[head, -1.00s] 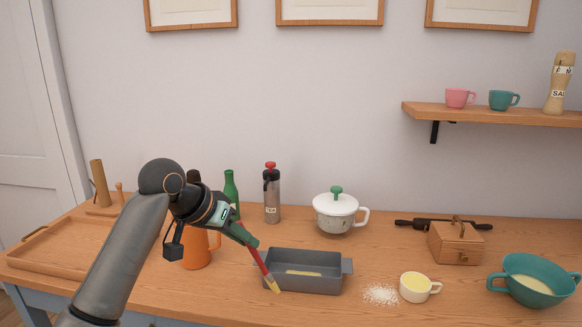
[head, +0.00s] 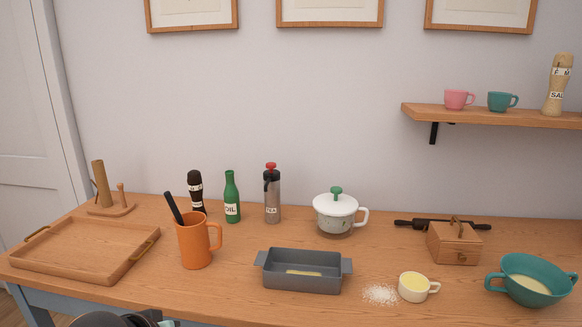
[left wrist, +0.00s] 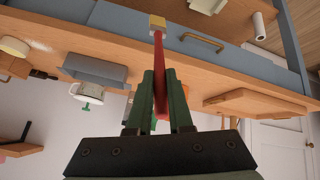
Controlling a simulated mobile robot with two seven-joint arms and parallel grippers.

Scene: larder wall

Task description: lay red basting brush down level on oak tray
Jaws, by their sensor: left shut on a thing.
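The red basting brush (left wrist: 159,68) shows in the left wrist view, its pale bristle head pointing away from the gripper. My left gripper (left wrist: 161,78) is shut on the brush's handle. In the head view the brush is hidden and only a dark part of my left arm shows at the bottom left edge. The oak tray (head: 85,247) lies at the left end of the table, empty, with a raised rim and brass handles. It also shows at the right of the left wrist view (left wrist: 250,102), with the gripper apart from it. My right gripper is not in view.
An orange mug (head: 195,245) with a dark-handled tool stands just right of the tray. A paper-towel stand (head: 108,205) is behind the tray. A grey loaf tin (head: 303,272) sits mid-table. A drawer handle (left wrist: 202,42) is on the table front.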

